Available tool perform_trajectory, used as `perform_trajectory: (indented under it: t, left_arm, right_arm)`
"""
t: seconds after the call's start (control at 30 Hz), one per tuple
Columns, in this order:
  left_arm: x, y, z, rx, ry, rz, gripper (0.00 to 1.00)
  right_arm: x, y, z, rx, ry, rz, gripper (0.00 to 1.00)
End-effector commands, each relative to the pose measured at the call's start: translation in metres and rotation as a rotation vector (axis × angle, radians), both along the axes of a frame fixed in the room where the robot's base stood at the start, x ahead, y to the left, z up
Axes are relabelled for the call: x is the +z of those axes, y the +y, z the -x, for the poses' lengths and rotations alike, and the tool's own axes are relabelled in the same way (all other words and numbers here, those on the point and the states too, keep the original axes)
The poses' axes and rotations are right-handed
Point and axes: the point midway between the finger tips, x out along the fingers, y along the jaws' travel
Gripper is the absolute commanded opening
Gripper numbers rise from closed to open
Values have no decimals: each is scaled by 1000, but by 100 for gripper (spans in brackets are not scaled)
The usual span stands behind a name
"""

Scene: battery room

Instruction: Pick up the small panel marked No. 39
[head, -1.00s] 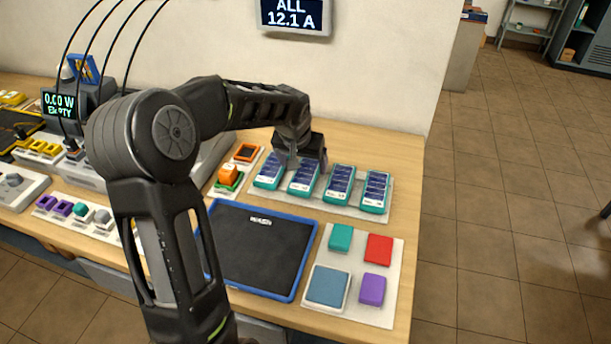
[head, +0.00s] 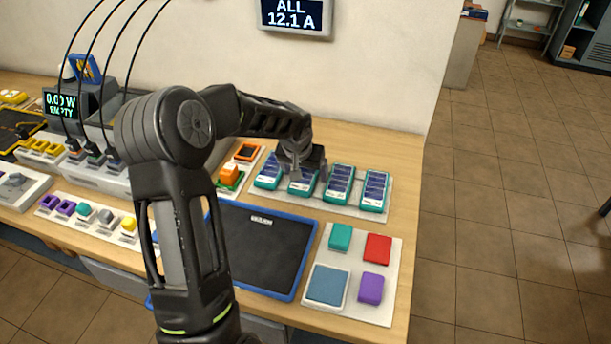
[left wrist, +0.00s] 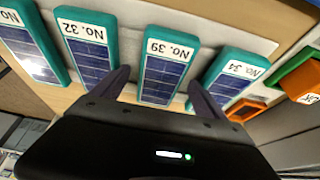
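The small panel marked No. 39 (left wrist: 165,65) is teal-framed with dark blue cells and a white label. In the head view it is the second panel (head: 301,187) from the left in a row on a pale mat, partly covered by my gripper. My left gripper (head: 298,172) is over it, pointing down. In the left wrist view the open fingers (left wrist: 159,87) stand on either side of No. 39, with no clear grip on it. The panel's near end is hidden by the gripper body. My right gripper is not in view.
Panels No. 34 (left wrist: 232,77) and No. 32 (left wrist: 88,50) stand close on either side. Another panel (head: 374,192) ends the row. A blue-rimmed black tray (head: 262,250) and a mat with coloured blocks (head: 342,311) lie in front. An orange block (head: 229,174) is to the left.

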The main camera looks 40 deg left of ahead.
Motion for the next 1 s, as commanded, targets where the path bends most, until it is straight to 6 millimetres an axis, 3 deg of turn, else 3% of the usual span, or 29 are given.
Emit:
perform_trajectory:
  t: [0.87,1.0]
  left_arm:
    - [0,0,0,0,0,0,12]
    - [1,0,0,0,-1,0,10]
  right_arm:
    - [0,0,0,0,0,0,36]
    - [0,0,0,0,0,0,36]
